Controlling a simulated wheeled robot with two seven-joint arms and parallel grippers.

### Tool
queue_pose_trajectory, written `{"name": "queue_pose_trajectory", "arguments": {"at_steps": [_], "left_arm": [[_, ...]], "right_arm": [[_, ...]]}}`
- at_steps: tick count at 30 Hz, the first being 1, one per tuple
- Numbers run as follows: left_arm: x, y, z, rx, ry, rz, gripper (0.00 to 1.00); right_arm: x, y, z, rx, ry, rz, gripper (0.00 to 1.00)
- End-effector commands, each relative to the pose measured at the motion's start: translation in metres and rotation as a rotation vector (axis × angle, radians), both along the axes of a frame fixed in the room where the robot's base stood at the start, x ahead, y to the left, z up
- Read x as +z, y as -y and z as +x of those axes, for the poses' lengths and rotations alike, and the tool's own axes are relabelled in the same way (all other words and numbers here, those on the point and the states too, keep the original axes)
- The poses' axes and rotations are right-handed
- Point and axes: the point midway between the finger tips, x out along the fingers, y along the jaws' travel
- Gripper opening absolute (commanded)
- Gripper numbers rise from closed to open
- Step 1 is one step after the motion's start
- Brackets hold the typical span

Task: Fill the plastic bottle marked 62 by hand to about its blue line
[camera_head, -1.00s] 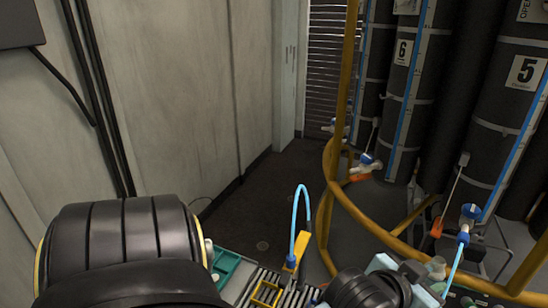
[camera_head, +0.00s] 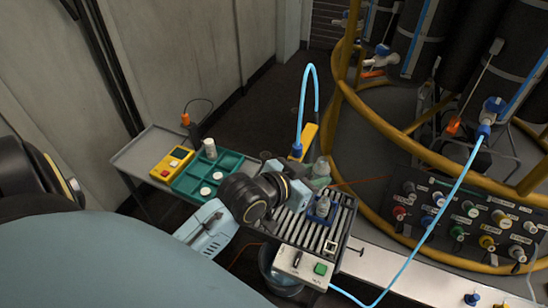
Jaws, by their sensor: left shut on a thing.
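My left gripper (camera_head: 303,180), with pale blue fingers, is over the far left part of a roller rack (camera_head: 303,222). It is shut on a clear, greenish bottle (camera_head: 321,171). The fingers partly hide the bottle, and its marking, blue line and fill level cannot be read. A bright blue hose (camera_head: 309,75) arches down to a blue nozzle (camera_head: 297,150) beside a yellow post (camera_head: 306,138), just behind and left of the bottle. My right gripper is not in view.
A grey side table (camera_head: 140,157) holds a yellow box (camera_head: 171,165) and a green tray (camera_head: 203,183) with white items. A control box (camera_head: 301,264) with a green button fronts the rack. A bucket (camera_head: 279,271) stands below. A valve panel (camera_head: 470,220) and yellow railing (camera_head: 375,120) lie right.

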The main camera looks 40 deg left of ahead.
Motion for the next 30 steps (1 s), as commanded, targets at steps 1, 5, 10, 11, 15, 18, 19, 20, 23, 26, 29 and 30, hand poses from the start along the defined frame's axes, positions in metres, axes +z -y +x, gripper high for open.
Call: {"name": "queue_pose_trajectory", "arguments": {"at_steps": [1, 5, 10, 11, 15, 18, 19, 20, 23, 26, 29, 30], "left_arm": [[-0.034, -0.006, -0.004, -0.025, -0.005, 0.009, 0.13], [-0.085, -0.018, -0.01, -0.077, -0.005, 0.008, 0.13], [-0.147, -0.041, -0.021, -0.124, -0.006, 0.006, 0.13], [-0.157, -0.046, -0.022, -0.129, -0.005, 0.006, 0.13], [-0.186, -0.063, -0.028, -0.143, -0.002, 0.003, 0.13], [-0.197, -0.071, -0.029, -0.145, -0.001, 0.002, 0.13], [-0.198, -0.073, -0.03, -0.146, 0.001, 0.001, 0.13], [-0.199, -0.074, -0.03, -0.146, 0.001, 0.002, 0.13], [-0.201, -0.076, -0.029, -0.146, 0.002, -0.001, 0.13], [-0.2, -0.077, -0.027, -0.146, 0.004, -0.001, 0.13], [-0.2, -0.078, -0.023, -0.145, 0.004, -0.001, 0.13], [-0.2, -0.078, -0.021, -0.145, 0.004, -0.001, 0.13]], "right_arm": [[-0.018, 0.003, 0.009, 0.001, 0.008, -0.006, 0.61], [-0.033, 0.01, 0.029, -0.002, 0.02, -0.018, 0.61], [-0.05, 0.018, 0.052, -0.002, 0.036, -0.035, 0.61], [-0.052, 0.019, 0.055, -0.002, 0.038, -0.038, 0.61], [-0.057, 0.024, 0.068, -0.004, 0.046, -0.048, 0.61], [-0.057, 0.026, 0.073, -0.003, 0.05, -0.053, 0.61], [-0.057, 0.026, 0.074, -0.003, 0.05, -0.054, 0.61], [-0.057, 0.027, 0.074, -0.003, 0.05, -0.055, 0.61], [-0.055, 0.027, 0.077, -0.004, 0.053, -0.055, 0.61], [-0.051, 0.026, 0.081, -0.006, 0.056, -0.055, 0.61], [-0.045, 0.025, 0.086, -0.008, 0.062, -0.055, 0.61], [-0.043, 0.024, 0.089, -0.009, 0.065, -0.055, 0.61]]}}
